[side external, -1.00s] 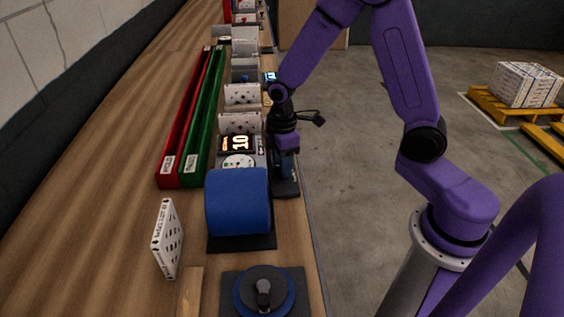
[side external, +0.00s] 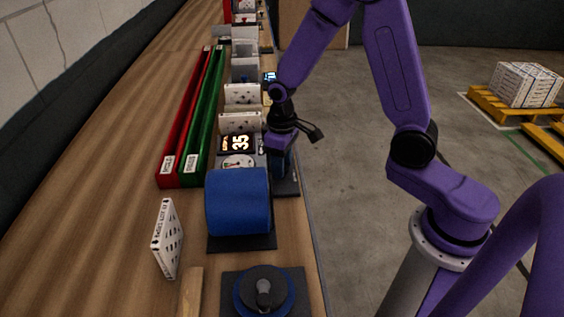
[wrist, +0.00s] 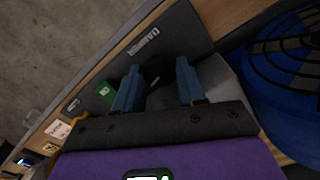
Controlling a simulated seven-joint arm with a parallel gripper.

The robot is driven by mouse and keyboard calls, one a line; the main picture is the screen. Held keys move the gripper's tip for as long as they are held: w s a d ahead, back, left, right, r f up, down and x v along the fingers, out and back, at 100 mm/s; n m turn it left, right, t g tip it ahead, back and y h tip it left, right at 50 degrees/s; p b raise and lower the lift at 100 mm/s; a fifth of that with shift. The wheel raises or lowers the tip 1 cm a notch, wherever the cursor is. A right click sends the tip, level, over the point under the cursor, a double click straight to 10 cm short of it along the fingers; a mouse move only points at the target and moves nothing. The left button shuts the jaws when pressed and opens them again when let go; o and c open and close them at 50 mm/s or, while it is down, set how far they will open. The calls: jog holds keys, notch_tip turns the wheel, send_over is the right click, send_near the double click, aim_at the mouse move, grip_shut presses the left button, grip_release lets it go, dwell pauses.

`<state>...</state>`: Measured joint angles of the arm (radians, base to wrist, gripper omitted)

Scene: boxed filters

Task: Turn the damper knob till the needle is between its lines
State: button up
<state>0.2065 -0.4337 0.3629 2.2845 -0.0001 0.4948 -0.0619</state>
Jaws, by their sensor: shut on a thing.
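In the wrist view, the dark damper knob (wrist: 153,76) sits between the two blue fingers of my gripper (wrist: 158,68), which are shut on it. It stands on a dark plate labelled DAMPER (wrist: 143,41). In the side view my gripper (side external: 280,163) is low over the same plate (side external: 288,185) and hides the knob. A white round gauge (side external: 238,161) is left of it, below a display (side external: 238,143) lit with 35. The needle and its lines are too small to read.
A blue drum-shaped blower (side external: 238,202) stands close in front of the gauge. Red (side external: 170,155) and green (side external: 192,160) trays lie to the left. A white patterned box (side external: 168,240) and a round dial unit (side external: 263,292) are nearer. Bench is clear at the left.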

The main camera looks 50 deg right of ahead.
jog(key=shift+m, duration=1.6)
jog(key=o, duration=1.1)
jog(key=shift+c, duration=0.2)
jog(key=shift+a, duration=0.15)
